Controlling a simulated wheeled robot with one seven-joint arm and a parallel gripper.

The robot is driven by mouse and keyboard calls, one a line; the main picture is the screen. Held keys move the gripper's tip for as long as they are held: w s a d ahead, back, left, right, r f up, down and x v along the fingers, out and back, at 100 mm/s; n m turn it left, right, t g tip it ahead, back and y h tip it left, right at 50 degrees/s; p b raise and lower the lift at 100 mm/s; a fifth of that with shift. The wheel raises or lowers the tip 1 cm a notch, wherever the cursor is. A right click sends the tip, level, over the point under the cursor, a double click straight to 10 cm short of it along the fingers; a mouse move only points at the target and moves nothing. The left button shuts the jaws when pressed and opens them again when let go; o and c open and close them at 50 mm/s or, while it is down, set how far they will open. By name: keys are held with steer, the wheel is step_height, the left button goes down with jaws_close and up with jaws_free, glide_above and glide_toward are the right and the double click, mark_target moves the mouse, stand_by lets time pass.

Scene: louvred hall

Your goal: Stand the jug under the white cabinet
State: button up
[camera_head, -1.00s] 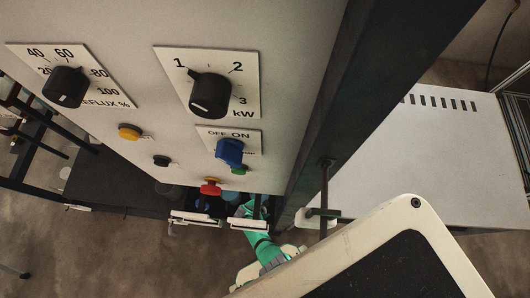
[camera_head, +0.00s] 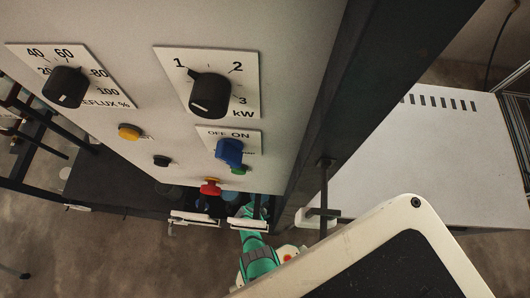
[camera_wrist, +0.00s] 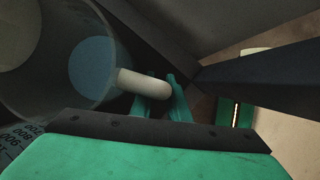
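The white cabinet (camera_head: 295,60) with its dials fills the upper left of the head view. My green arm reaches in beneath its lower edge, and my gripper is mostly hidden there. In the wrist view, a clear grey jug (camera_wrist: 28,75) with dark number marks is at the left, with a pale blue patch showing through it. Its white handle (camera_wrist: 145,84) points to the right. The green fingers of my gripper (camera_wrist: 168,104) are right at the handle's end. The handle overlaps them, so I cannot tell whether they grip it. The jug's base is out of view.
A dark post (camera_head: 360,90) stands right of the cabinet, with a white vented box (camera_head: 420,160) beyond it. A dark shelf (camera_head: 115,183) lies below the cabinet at the left. In the wrist view a dark beam (camera_wrist: 260,82) crosses close to the fingers at the right.

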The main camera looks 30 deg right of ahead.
steer(key=shift+o, duration=1.4)
steer(key=shift+r, duration=0.1)
steer(key=shift+w+a+r, duration=0.1)
steer(key=shift+r, duration=0.6)
steer(key=v, duration=1)
steer(key=shift+a+r, duration=0.3)
steer(key=shift+a, duration=0.05)
